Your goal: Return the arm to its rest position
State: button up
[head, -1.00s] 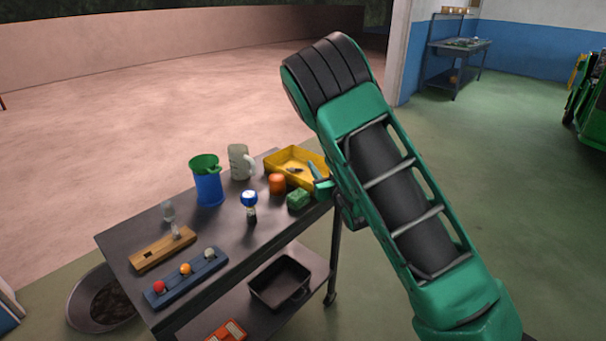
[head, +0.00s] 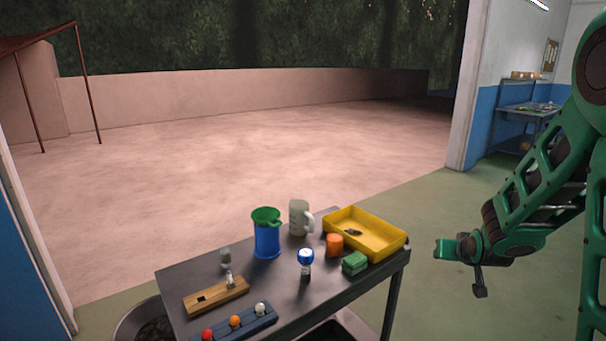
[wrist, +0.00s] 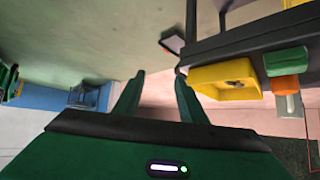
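My gripper (head: 444,250) is at the right in the head view, beside the cart and clear of its right edge. In the wrist view its two green fingers (wrist: 158,82) are apart with nothing between them, so it is open and empty. My arm is bent at the right edge of the head view, its upper part cut off by the frame.
The dark cart (head: 330,300) bears a yellow tray (head: 385,244), orange cylinder (head: 334,244), green block (head: 355,263), blue cup (head: 267,240), mug (head: 299,217) and a blue rack (head: 255,323) of balls. Open floor lies right of the cart.

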jog(key=s+r+m+g, duration=0.1)
jog(key=s+r+g, duration=0.1)
jog(key=s, duration=1.1)
jog(key=s+r+m+g+y, duration=0.1)
jog(key=s+g, duration=0.3)
jog(key=s, duration=0.8)
jog(key=s+r+m+g+y, duration=0.1)
jog(key=s+r+g, duration=0.2)
jog(key=s, duration=1)
jog(key=shift+s+d+r+m+g, duration=0.2)
jog(key=shift+s+m+g, duration=0.1)
jog(key=shift+g, duration=0.2)
jog(key=shift+w+f, duration=0.3)
jog(key=shift+w, duration=0.4)
